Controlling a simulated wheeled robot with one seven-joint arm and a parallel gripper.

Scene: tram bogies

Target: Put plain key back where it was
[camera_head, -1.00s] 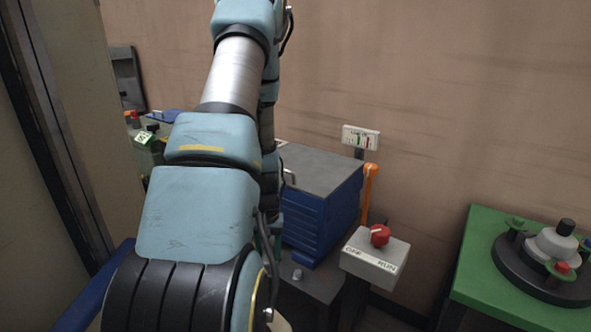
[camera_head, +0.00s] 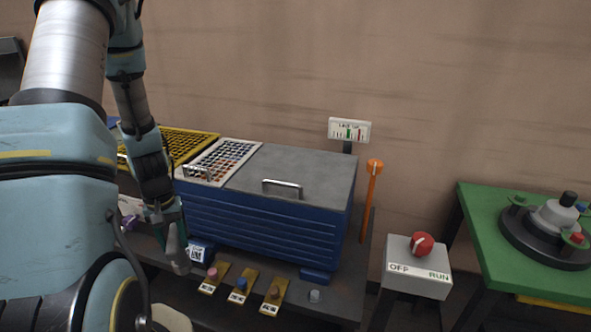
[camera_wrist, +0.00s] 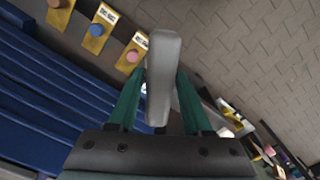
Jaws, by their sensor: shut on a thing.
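My gripper (camera_head: 172,218) is shut on a plain grey, bar-shaped piece, the plain key (camera_head: 178,252), which points downward in front of the blue cabinet. In the wrist view the key (camera_wrist: 163,78) stands between the green fingers of my gripper (camera_wrist: 158,95), with no mark showing on it. To its right in the head view, three yellow plates lie in a row on the shelf, with a pink knob (camera_head: 212,274), a blue knob (camera_head: 241,284) and a brown knob (camera_head: 275,292). The key appears apart from them. Where it was before cannot be told.
The blue cabinet (camera_head: 262,225) has a grey lid with a handle. A small grey knob (camera_head: 314,296) sits on the dark shelf. An OFF/RUN box (camera_head: 417,268) with a red knob, an orange lever (camera_head: 370,195) and a green table (camera_head: 480,225) stand at right.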

